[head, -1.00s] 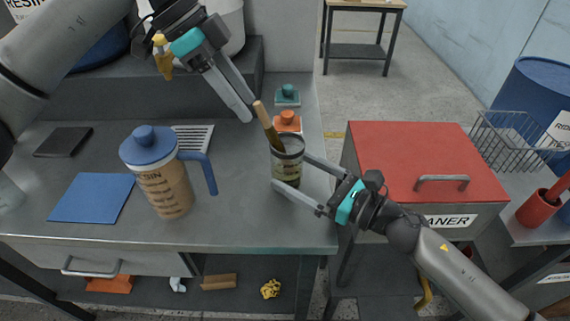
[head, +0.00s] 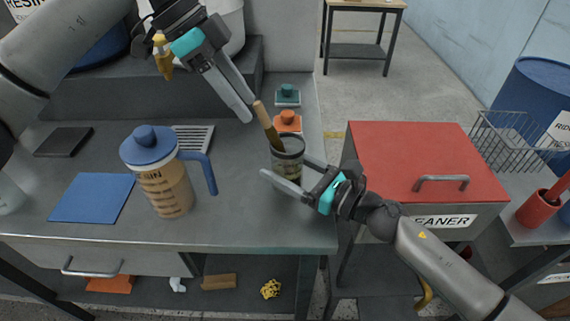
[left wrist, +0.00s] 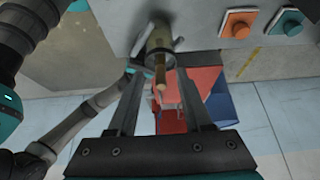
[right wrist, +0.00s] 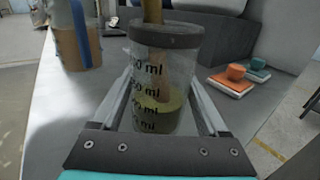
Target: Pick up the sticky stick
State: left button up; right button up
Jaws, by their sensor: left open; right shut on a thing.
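The stick (head: 267,122), light wood at the top and darker below, leans in a clear measuring cup (head: 288,155) near the bench's right edge. In the right wrist view the cup (right wrist: 165,75) has ml marks and yellowish liquid, with the stick (right wrist: 152,12) rising from it. My right gripper (head: 286,167) is shut on the cup, one finger on each side. My left gripper (head: 245,112) is open and empty, just up and left of the stick's top. In the left wrist view the stick's end (left wrist: 160,88) appears between the open fingers. The stick's lower end is partly hidden in the cup.
A blue-lidded resin jug (head: 168,185) stands left of the cup. An orange button block (head: 288,121) and a teal one (head: 287,96) sit behind it. A blue mat (head: 92,198) lies left. A red-topped cabinet (head: 415,155) stands right, beyond a gap.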

jog(key=c, duration=0.8)
pick_arm(q)
jog(key=shift+o, duration=0.4)
pick_arm(e)
jog(key=shift+o, duration=0.2)
pick_arm(q)
jog(key=m+t+y, duration=0.1)
jog(key=m+t, duration=0.3)
jog(key=m, duration=1.5)
send_near(262, 118)
jog(key=x, duration=1.2)
jog(key=shift+f, duration=0.2)
